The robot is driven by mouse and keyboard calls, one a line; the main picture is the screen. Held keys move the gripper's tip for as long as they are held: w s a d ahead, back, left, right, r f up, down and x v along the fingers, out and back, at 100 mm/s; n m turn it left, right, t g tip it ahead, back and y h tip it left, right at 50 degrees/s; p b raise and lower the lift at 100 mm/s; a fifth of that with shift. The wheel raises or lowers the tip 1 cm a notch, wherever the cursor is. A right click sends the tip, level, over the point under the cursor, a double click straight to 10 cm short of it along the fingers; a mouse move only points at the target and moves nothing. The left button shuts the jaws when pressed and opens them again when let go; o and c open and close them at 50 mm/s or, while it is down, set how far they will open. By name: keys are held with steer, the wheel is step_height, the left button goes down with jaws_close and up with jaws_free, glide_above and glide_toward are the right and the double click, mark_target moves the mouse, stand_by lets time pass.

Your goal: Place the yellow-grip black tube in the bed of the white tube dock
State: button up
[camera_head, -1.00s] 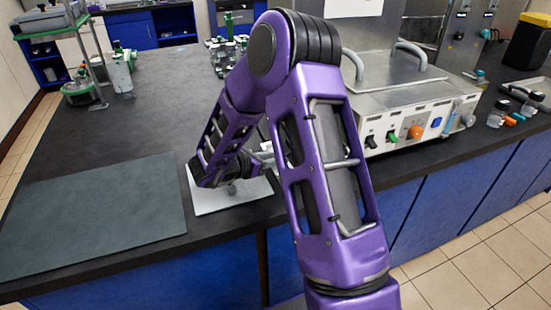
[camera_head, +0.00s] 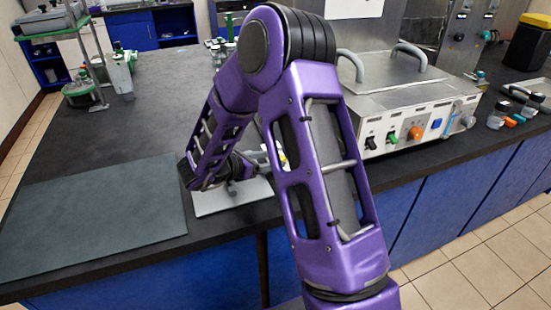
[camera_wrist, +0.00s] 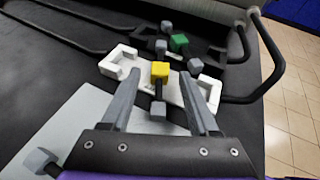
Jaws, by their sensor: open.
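In the wrist view my gripper (camera_wrist: 160,78) is open, with one finger on each side of the yellow grip (camera_wrist: 160,72) of the black tube and gaps on both sides. The tube's grey ends point toward and away from me. The white tube dock (camera_wrist: 118,60) lies under the tube, with one raised white bracket on the left and one on the right. The tube lies across the dock between these brackets. I cannot tell whether it is fully seated. In the head view my arm hides my gripper and most of the dock; a small yellow patch (camera_head: 283,160) shows beside the arm.
A green-grip tube (camera_wrist: 180,42) lies just beyond the dock. A grey tube end (camera_wrist: 40,160) shows at lower left on the pale plate (camera_wrist: 70,120). Dark bars and a curved handle (camera_wrist: 265,75) rise nearby. A steel control box (camera_head: 410,110) stands right of my arm.

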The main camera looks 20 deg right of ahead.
steer(key=v, duration=0.9)
steer(key=shift+s+a, duration=0.15)
